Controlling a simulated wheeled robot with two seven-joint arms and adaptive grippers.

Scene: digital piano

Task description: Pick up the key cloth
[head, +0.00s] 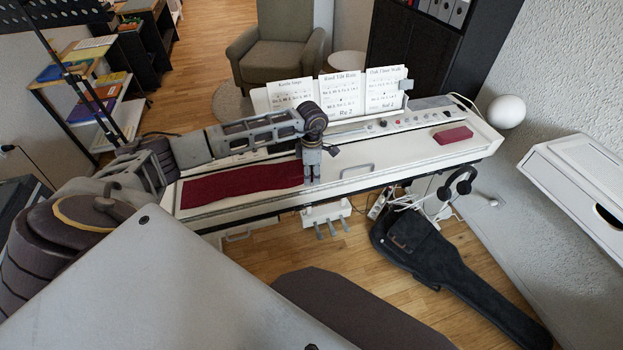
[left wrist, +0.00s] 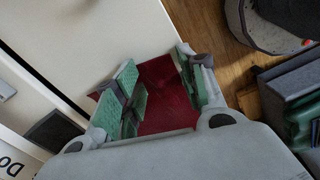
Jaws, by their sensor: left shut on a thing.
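The key cloth (head: 240,186) is a long dark red strip lying over the left part of the white digital piano (head: 365,185). My left gripper (head: 312,182) points down at the cloth's right end and is shut on it. In the left wrist view the red cloth (left wrist: 165,95) shows between the green-padded fingers of the left gripper (left wrist: 158,85). The gripper hides the very end of the cloth in the head view. My right gripper is not in view.
A small dark red box-like item (head: 453,134) lies on the piano's right end. Sheet music (head: 338,93) stands along its back edge. Headphones (head: 458,181) hang at the front right. A dark guitar bag (head: 440,255) lies on the floor.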

